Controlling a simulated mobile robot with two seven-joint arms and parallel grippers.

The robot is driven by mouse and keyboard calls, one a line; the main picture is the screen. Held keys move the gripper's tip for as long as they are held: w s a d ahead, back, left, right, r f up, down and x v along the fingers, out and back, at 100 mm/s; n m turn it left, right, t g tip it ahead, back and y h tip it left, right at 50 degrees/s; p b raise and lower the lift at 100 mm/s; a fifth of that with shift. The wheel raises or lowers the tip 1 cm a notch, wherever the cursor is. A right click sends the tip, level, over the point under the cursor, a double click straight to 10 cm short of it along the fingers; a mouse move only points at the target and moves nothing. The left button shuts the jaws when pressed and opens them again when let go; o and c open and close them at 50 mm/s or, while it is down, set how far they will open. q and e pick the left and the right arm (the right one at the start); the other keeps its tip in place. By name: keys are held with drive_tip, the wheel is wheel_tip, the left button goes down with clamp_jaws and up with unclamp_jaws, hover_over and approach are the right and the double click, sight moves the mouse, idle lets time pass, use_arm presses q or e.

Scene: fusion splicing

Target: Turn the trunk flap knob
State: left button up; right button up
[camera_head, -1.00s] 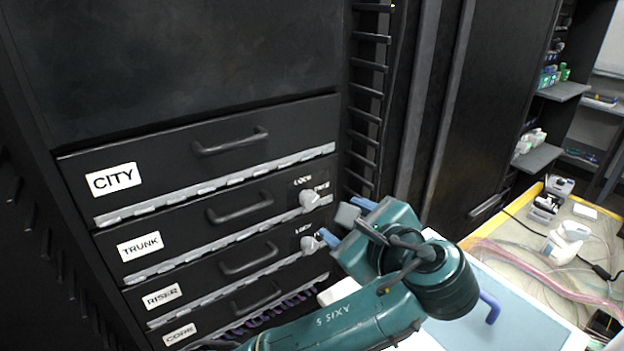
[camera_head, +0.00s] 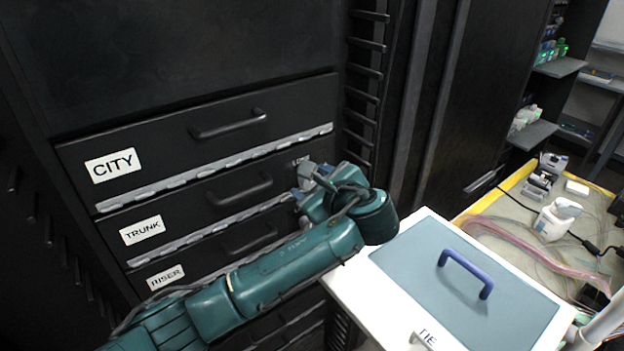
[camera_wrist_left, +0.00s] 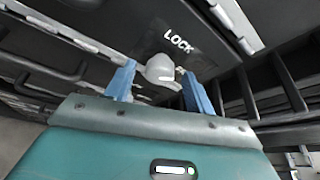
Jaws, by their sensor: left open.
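The trunk flap is the black drawer front with the white TRUNK label (camera_head: 143,230), below the CITY flap, and it is closed. In the left wrist view its pale knob (camera_wrist_left: 160,68) stands beside the LOCK lettering. My left gripper (camera_head: 303,184) is at the right end of the trunk flap in the head view, where it mostly hides the knob. In the left wrist view the blue fingers of my left gripper (camera_wrist_left: 158,76) are open, one on each side of the knob. I cannot tell whether they touch it. My right gripper is not in view.
The CITY flap (camera_head: 225,133) is above and the RISER flap (camera_head: 166,277) below, each with a bar handle. Black rack rungs (camera_head: 366,72) stand just right of the flaps. A white case with a blue lid (camera_head: 420,262) lies right of my arm, before a cluttered bench.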

use_arm(q)
drive_tip(key=shift+w+a+f, duration=0.1)
drive_tip(key=shift+w+a, duration=0.05)
drive_tip(key=shift+w, duration=0.15)
drive_tip(key=shift+c, duration=0.3)
drive_tip(key=c, duration=0.9)
